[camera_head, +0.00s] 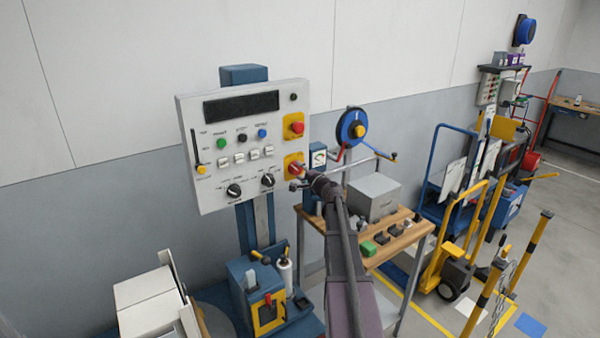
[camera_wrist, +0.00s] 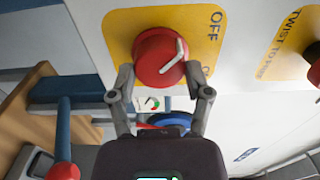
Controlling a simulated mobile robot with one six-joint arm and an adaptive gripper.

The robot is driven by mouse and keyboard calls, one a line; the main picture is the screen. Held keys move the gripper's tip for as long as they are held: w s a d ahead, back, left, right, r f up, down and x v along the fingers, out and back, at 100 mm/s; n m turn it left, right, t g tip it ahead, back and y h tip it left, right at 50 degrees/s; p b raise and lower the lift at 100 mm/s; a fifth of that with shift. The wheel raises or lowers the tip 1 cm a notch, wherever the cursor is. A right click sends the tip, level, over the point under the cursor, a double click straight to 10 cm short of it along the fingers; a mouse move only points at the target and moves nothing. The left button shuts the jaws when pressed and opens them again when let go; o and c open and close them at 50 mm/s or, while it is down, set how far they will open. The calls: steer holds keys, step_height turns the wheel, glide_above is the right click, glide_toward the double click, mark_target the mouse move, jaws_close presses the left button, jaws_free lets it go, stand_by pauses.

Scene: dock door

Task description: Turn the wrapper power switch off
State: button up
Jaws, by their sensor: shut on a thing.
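The wrapper power switch is a red rotary knob (camera_head: 294,167) on the lower yellow plate at the right edge of the white control panel (camera_head: 228,195). In the wrist view the knob (camera_wrist: 153,62) shows a white mark slanting up to the right. The yellow plate (camera_wrist: 122,28) carries the word OFF at its upper right; a second label lower down is partly hidden. My gripper (camera_head: 299,180) is at the knob in the head view. In the wrist view its fingers (camera_wrist: 160,80) are on both sides of the knob, shut on it. The fingertip contacts are partly hidden.
A second red knob (camera_head: 297,128) on yellow sits above, marked TWIST in the wrist view. Panel buttons and black dials (camera_head: 234,190) lie left. A wooden bench (camera_head: 398,243) with a grey box (camera_head: 374,197) stands to the right. A blue reel (camera_head: 352,127) hangs behind.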

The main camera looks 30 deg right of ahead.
steer(key=shift+w, duration=0.15)
steer(key=o, duration=1.2)
steer(key=shift+s, duration=0.2)
steer(key=s, duration=1.1)
steer(key=shift+s+d, duration=0.2)
steer(key=shift+s, duration=0.2)
